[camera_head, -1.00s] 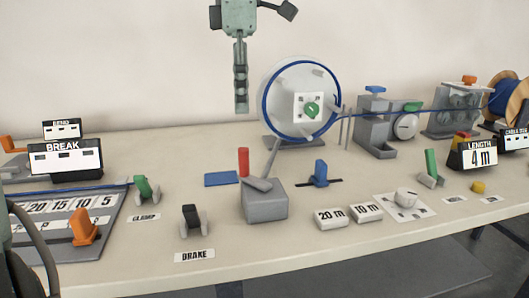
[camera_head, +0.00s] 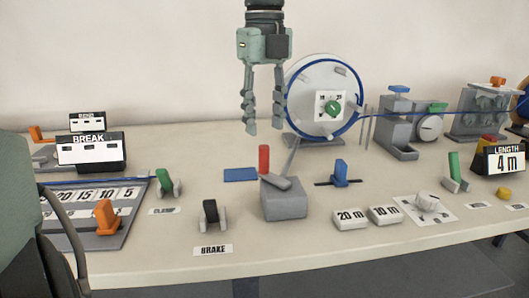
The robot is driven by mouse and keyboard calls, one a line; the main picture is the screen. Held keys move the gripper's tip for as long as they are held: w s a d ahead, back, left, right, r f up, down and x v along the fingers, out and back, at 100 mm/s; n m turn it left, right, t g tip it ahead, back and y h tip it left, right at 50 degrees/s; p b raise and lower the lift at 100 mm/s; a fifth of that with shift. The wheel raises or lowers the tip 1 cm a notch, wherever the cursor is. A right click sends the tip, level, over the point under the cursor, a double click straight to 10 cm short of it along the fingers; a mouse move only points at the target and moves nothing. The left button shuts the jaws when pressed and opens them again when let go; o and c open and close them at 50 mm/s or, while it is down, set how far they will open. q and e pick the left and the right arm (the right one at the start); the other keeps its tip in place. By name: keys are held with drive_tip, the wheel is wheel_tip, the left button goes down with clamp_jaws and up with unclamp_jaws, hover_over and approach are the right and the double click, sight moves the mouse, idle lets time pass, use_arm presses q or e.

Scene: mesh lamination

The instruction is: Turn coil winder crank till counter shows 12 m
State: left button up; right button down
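The coil winder (camera_head: 322,98) is a pale upright disc with blue cable around its rim, at the back centre. A grey crank box (camera_head: 285,203) stands in front of it, with a grey crank arm and an upright red handle (camera_head: 264,159) on its left side. The length counter (camera_head: 505,160) at the right reads 4 m. My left gripper (camera_head: 264,130) hangs from above with its fingers down and apart. It is empty, and in the picture it is just above the red handle and left of the disc. My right gripper is not in view.
A blue lever (camera_head: 340,174) and labels for 20 m (camera_head: 350,219) and 10 m (camera_head: 384,215) stand right of the box. A black brake lever (camera_head: 210,213) and a green clamp (camera_head: 165,183) are at the left.

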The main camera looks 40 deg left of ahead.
use_arm(q)
hover_over(264, 172)
drive_tip(key=f, duration=0.6)
drive_tip(key=shift+w+a+f, duration=0.15)
drive_tip(key=shift+w+a, duration=0.15)
drive_tip(key=shift+w, duration=0.1)
drive_tip(key=shift+f, duration=0.6)
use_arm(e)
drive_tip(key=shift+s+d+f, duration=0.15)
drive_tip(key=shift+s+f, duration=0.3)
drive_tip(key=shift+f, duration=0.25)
use_arm(q)
clamp_jaws()
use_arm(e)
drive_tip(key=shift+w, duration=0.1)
